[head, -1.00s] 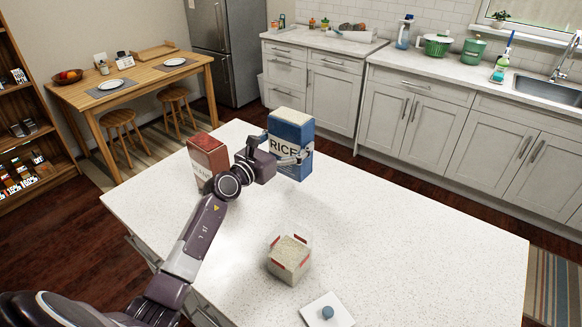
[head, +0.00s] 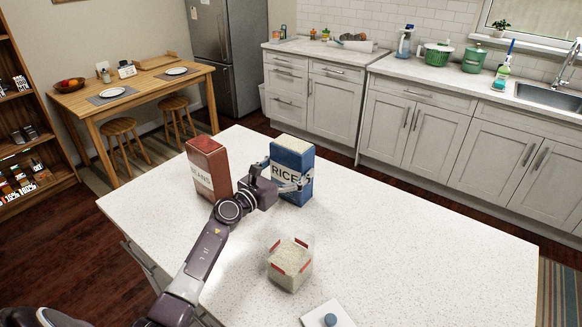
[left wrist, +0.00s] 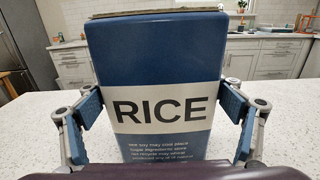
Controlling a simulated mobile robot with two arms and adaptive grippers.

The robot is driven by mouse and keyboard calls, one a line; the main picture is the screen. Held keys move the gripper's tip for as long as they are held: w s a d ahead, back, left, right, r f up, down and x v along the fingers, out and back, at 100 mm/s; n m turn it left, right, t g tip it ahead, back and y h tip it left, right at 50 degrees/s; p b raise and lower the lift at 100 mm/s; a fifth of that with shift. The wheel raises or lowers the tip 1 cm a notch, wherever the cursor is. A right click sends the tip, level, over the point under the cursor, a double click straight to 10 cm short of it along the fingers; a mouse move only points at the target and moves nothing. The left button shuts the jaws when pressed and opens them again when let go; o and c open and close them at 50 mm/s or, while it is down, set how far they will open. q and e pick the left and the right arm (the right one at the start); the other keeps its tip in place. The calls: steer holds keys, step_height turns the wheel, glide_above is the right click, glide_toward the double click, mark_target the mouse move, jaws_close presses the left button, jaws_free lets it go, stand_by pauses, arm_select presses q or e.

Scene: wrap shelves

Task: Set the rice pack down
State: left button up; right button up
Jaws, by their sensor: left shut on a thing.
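The rice pack (head: 291,160), a blue box with a white RICE label, stands upright over the far part of the white island top (head: 390,240). My left gripper (head: 284,181) is shut on it, low on the pack. In the left wrist view the rice pack (left wrist: 155,62) fills the middle, with a finger pad against each side. Its bottom edge is hidden there by my gripper body. In the head view its base looks at or very near the island top; I cannot tell whether it touches. My right gripper is not in view.
A red-brown beans pack (head: 208,166) stands left of my left gripper. The island top to the right is clear.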

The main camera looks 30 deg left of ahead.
arm_select(q)
steer(key=o, duration=1.7)
steer(key=shift+f, duration=0.1)
steer(key=shift+r+p, duration=0.3)
steer(key=shift+p, duration=0.05)
steer(key=shift+s+a+b, duration=0.25)
steer(key=shift+s, duration=1.75)
steer(key=shift+s+a+b, duration=0.2)
steer(key=shift+s+a, duration=0.1)
steer(key=shift+s, duration=1.7)
steer(key=shift+s+a+b, duration=0.25)
steer(key=shift+s, duration=1.75)
